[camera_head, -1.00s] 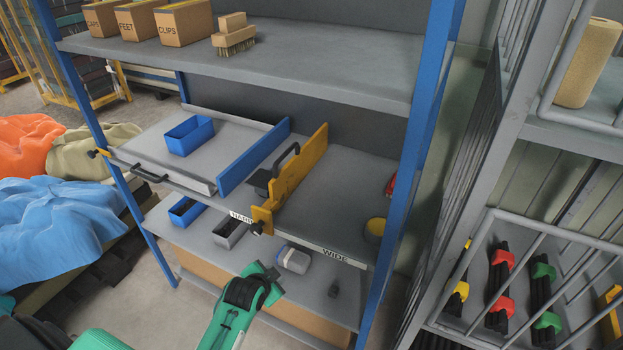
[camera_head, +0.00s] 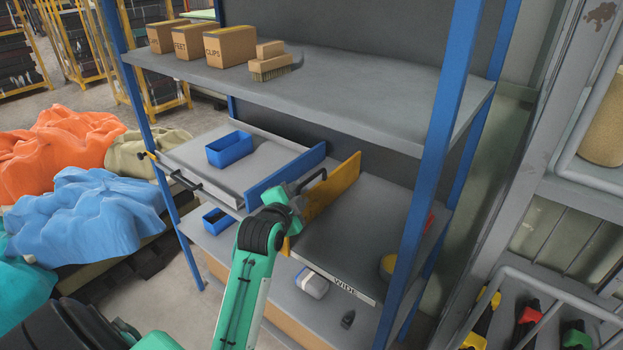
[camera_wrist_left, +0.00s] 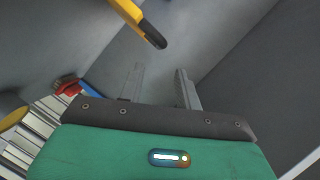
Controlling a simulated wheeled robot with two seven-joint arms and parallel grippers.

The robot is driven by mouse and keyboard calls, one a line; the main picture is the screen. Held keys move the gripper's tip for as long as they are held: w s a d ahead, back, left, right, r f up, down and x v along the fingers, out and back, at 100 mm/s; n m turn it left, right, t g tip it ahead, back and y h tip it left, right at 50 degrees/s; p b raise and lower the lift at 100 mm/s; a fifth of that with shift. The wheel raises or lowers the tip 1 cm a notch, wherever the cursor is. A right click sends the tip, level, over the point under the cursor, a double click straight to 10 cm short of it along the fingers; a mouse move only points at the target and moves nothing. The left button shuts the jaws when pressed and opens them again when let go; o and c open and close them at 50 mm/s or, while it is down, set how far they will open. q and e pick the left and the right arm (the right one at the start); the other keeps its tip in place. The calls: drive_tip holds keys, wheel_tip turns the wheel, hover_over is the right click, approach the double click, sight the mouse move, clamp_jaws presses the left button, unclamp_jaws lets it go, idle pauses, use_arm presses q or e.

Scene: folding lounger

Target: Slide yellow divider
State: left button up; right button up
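The yellow divider (camera_head: 337,189) stands upright across the middle shelf, with a black handle (camera_head: 313,181) on its left face. My left gripper (camera_head: 293,203) is at the divider's front part, on its left side near the handle, and hides part of both. Its fingertips are hard to see in the head view. In the left wrist view, the two fingers (camera_wrist_left: 158,88) are apart with nothing between them. A yellow bar with a black end (camera_wrist_left: 140,22), likely part of the divider, shows beyond them, apart from the fingers. My right gripper is not in view.
A blue divider (camera_head: 286,176) stands left of the yellow one, beside a tray with a blue bin (camera_head: 229,149). The shelf's right section, labelled WIDE (camera_head: 346,287), is mostly clear, with a yellow round item (camera_head: 388,266) near the blue post (camera_head: 432,180).

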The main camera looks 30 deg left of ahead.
sight(310, 181)
use_arm(q)
drive_tip(key=p+x, duration=0.2)
drive_tip(key=x, duration=0.6)
drive_tip(key=shift+w+a+f, duration=0.1)
drive_tip(key=shift+w, duration=0.2)
drive_tip(key=shift+w+a+f, duration=0.15)
drive_tip(key=shift+w+f, duration=0.05)
drive_tip(key=shift+w, duration=0.45)
clamp_jaws()
